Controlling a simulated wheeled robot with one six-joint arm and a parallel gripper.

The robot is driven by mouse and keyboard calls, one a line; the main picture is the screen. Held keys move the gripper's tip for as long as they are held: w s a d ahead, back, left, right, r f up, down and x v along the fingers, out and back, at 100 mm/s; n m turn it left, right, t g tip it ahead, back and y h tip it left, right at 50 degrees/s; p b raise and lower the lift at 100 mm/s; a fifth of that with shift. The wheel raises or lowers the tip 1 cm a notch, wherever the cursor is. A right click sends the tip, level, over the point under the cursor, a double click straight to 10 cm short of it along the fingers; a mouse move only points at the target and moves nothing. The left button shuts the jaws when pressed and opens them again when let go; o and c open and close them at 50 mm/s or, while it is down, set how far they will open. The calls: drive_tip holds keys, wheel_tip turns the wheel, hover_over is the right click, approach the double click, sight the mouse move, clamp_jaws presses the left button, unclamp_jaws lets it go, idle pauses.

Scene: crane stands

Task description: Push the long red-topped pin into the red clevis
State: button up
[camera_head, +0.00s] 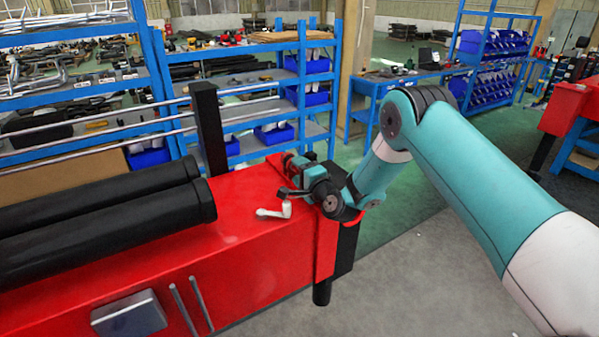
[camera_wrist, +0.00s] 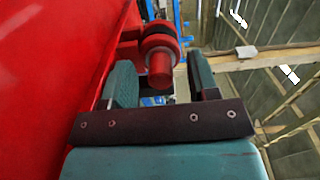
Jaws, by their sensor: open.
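In the wrist view, a red cylinder end (camera_wrist: 159,70), apparently the red-topped pin, points toward the camera. A dark ring and a rounded red part (camera_wrist: 158,28), perhaps the clevis, lie behind it; I cannot tell how deep the pin sits. My gripper (camera_wrist: 163,78) is open, with one finger on each side of the red end and visible gaps between. In the head view my gripper (camera_head: 291,182) is low at the right end of the red stand (camera_head: 240,205). There the arm hides most of the pin and clevis.
A pale bent lever (camera_head: 276,211) is on the stand close to my gripper. Two black cylinders (camera_head: 100,230) lie along the stand's left, with a black post (camera_head: 208,128) behind. Blue shelves (camera_head: 300,85) stand behind. The floor right of the stand is clear.

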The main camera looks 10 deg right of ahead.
drive_tip(key=shift+f+b+v, duration=0.1)
drive_tip(key=shift+b+v, duration=0.85)
drive_tip(key=shift+b, duration=0.35)
drive_tip(key=shift+f+b+v, duration=0.15)
drive_tip(key=shift+b+v, duration=0.8)
drive_tip(key=shift+b, duration=0.3)
drive_tip(key=shift+s+d+r+b, duration=0.15)
drive_tip(key=shift+s+b, duration=0.2)
drive_tip(key=shift+b, duration=0.2)
drive_tip(key=shift+s, duration=0.15)
drive_tip(key=shift+r, duration=0.1)
drive_tip(key=b, duration=0.1)
drive_tip(key=s+b, duration=0.1)
drive_tip(key=shift+s+d+f+b, duration=0.15)
drive_tip(key=shift+d+f+b, duration=0.1)
drive_tip(key=shift+f+b, duration=0.15)
drive_tip(key=b+v, duration=1.6)
drive_tip(key=b, duration=0.1)
drive_tip(key=shift+r, duration=0.5)
